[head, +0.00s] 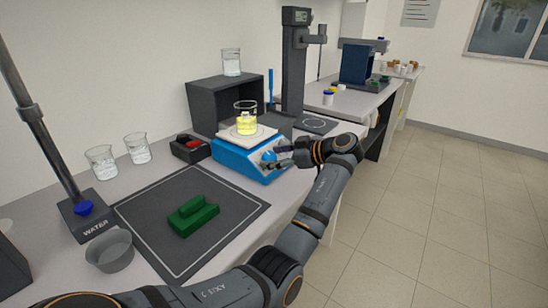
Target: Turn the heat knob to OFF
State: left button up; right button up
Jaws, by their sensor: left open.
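The blue hotplate (232,159) stands on the bench with a pale top plate. A beaker of yellow liquid (246,122) stands on that plate. The heat knob (267,158) is a small blue shape on the front face, partly covered by my gripper. Its pointer and markings are too small to read. My left gripper (279,157) is open with its fingers at the knob, reaching in from the right. I cannot tell whether the fingers touch the knob. My right gripper is not in view.
A black box with a red switch (190,148) stands left of the hotplate. A green block (193,215) lies on a dark mat (168,265). Two beakers (102,162) stand behind the mat. A grey bowl (109,251) and a WATER stand (88,217) are at the left.

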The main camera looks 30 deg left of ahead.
pick_arm(q)
jog(key=v, duration=1.1)
jog(key=shift+d+r, duration=0.15)
jog(key=shift+d, duration=0.2)
